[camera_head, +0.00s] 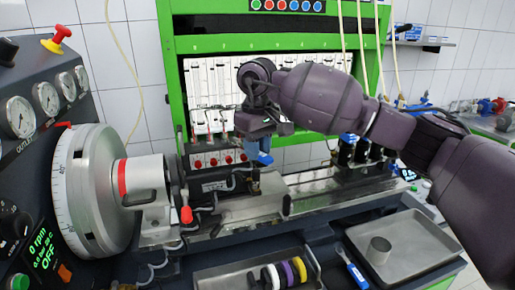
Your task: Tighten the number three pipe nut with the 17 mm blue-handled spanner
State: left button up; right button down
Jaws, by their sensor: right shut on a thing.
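My right gripper (263,134) hangs over the middle of the testbench, shut on a blue-handled tool. The blue handle (258,153) shows below the fingers; its size marking and working end cannot be made out. Below it is the dark pump (228,184) with several thin bent pipes on its near side and top. The pipe nuts are too small to tell apart, and number three cannot be picked out. Whether the tool touches a nut cannot be told. My left gripper is out of view.
A big graduated wheel (88,180) and a red-tipped lever (186,214) stand left of the pump. Another blue-handled tool (351,268) lies front right, beside a metal tray (424,244) with a cup (378,250). Coloured rings (285,273) sit in a front tray. Glass tubes (208,88) stand behind.

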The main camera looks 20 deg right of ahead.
jog(key=shift+w+a+b, duration=0.3)
jog(key=shift+w, duration=0.3)
jog(key=shift+w+a+b, duration=0.3)
jog(key=shift+w, duration=0.3)
jog(key=shift+w+a+b, duration=0.3)
jog(key=shift+w, duration=0.3)
dwell(2.3)
dwell(0.4)
dwell(0.8)
